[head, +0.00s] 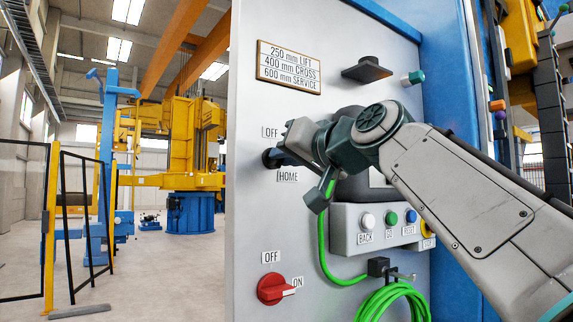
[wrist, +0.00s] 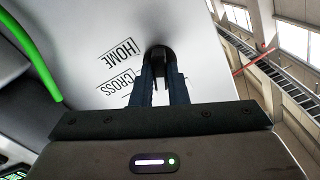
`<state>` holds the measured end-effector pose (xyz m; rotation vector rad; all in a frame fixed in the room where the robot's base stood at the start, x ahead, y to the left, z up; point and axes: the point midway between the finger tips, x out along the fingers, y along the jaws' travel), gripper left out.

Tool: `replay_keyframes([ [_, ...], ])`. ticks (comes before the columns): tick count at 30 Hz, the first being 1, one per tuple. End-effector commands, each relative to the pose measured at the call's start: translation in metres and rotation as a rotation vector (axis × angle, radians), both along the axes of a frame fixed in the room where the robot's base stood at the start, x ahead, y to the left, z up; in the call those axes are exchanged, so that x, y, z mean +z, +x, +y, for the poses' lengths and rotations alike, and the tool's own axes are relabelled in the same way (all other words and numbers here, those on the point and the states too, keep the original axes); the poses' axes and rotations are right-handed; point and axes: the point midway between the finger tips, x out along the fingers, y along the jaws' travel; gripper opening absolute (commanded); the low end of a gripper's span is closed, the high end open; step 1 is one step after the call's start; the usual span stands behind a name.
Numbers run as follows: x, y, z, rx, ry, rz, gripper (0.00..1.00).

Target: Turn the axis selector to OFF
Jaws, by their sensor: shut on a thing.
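The axis selector (head: 269,158) is a black knob on the grey panel, between an OFF label (head: 270,132) above and a HOME label (head: 288,177) below. In the wrist view the selector (wrist: 158,52) sits between my fingertips, with HOME (wrist: 120,52) and CROSS (wrist: 119,84) printed to its left. My gripper (head: 281,152) is shut on the selector; its fingers (wrist: 159,72) also show in the wrist view. My gripper and arm hide part of the dial in the head view. I cannot tell exactly which label the knob points to.
A red switch (head: 276,289) marked OFF and ON is lower on the panel. A button box (head: 350,243) and coiled green cable (head: 398,301) are below my arm. A black handle (head: 367,69) sticks out above. Open floor lies left of the panel.

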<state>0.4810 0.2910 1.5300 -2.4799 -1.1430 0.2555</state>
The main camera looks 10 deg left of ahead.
Motion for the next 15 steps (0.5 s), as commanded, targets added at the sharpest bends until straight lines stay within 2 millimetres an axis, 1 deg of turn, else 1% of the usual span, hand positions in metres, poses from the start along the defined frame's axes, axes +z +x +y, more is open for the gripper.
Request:
replay_keyframes([
  [1, -0.0035, 0.0010, 0.0001, 0.000, -0.030, -0.031, 0.00],
  [9, -0.0029, 0.0007, 0.0006, 0.001, -0.170, -0.195, 0.00],
  [15, -0.0022, 0.0003, 0.0006, 0.002, -0.243, -0.279, 0.00],
])
